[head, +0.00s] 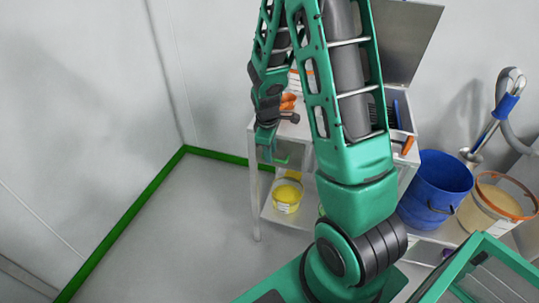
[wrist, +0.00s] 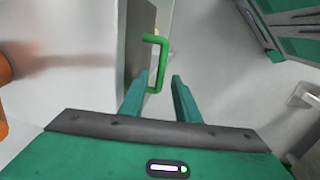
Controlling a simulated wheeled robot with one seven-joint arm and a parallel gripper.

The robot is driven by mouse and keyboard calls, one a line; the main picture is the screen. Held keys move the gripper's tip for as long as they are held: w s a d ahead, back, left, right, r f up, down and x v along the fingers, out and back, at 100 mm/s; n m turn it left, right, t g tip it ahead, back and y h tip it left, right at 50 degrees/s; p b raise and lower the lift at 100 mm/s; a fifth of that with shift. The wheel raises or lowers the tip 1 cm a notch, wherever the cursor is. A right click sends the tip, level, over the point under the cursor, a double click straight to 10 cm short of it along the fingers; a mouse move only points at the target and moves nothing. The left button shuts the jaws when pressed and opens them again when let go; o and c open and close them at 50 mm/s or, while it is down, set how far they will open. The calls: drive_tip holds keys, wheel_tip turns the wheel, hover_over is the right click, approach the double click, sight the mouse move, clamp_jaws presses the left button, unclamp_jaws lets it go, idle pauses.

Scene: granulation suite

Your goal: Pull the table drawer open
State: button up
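The table (head: 252,128) is white with a lower shelf and stands against the back wall, partly hidden by my arm. In the wrist view a green U-shaped handle (wrist: 161,62) stands out from the dark grey drawer front (wrist: 138,48). My gripper (wrist: 159,76) is open, with one finger on each side of the handle's long bar in the picture. The handle's lower end shows close to the left finger; I cannot tell whether they touch. In the head view my gripper (head: 268,143) is at the table's left front, where the drawer is hard to make out.
A yellow tub (head: 287,197) sits on the lower shelf. Orange items (head: 288,102) and an open-lidded case (head: 398,118) are on the tabletop. A blue bucket (head: 436,185) and a beige bucket (head: 490,207) stand at right. The floor (head: 185,235) at left is clear.

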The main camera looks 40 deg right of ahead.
drive_tip(key=shift+w+d+f, duration=0.1)
drive_tip(key=shift+f, duration=0.75)
clamp_jaws()
